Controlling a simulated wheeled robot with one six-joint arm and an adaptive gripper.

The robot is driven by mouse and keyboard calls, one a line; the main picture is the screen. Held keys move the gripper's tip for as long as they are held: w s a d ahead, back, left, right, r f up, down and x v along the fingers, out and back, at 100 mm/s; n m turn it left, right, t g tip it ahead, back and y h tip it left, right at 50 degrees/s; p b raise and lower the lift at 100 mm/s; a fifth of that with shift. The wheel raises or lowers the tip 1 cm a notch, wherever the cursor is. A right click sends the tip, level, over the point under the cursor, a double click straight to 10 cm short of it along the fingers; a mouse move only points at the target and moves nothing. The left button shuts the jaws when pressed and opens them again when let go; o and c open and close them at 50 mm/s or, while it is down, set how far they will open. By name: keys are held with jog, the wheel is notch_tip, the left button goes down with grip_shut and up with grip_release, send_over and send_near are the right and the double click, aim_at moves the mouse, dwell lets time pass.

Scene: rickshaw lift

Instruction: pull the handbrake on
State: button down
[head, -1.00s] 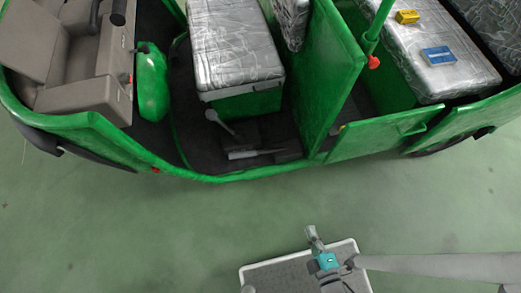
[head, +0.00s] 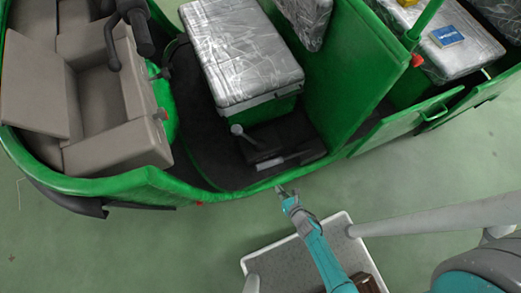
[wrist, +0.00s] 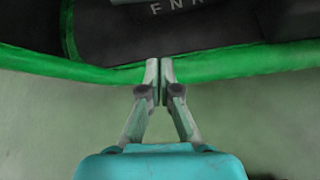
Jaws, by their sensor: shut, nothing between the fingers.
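A lever with a pale round knob (head: 237,130) rises from a dark box on the cab floor, in front of the wrapped seat; I take it for the handbrake. A pale strip (head: 270,164) lies along the near side of that box. My gripper (head: 280,190) is at the near green sill, short of the box and lever. In the wrist view the gripper's fingertips (wrist: 160,68) are together and empty, overlapping the sill. Dark panel lettering "F N R" (wrist: 176,5) shows at the top there. The lever itself is out of the wrist view.
The green sill (head: 235,193) runs between my gripper and the cab floor. A green partition (head: 345,90) stands right of the lever, and the silver-wrapped seat (head: 240,50) is behind it. A beige dash (head: 120,150) is at left.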

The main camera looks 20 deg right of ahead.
jog(key=shift+w+a+f, duration=0.2)
jog(key=shift+w, duration=0.1)
jog(key=shift+w, duration=0.1)
jog(key=shift+x, duration=4.9)
jog(key=shift+w+d+r, duration=0.1)
jog(key=shift+d+r, duration=0.05)
jog(key=shift+r, duration=0.45)
jog(key=shift+w+d+r, duration=0.1)
jog(key=shift+w+r, duration=0.05)
jog(key=shift+r, duration=0.5)
jog(key=shift+w+d+r, duration=0.1)
jog(key=shift+d+r, duration=0.05)
jog(key=shift+r, duration=0.45)
jog(key=shift+r, duration=0.15)
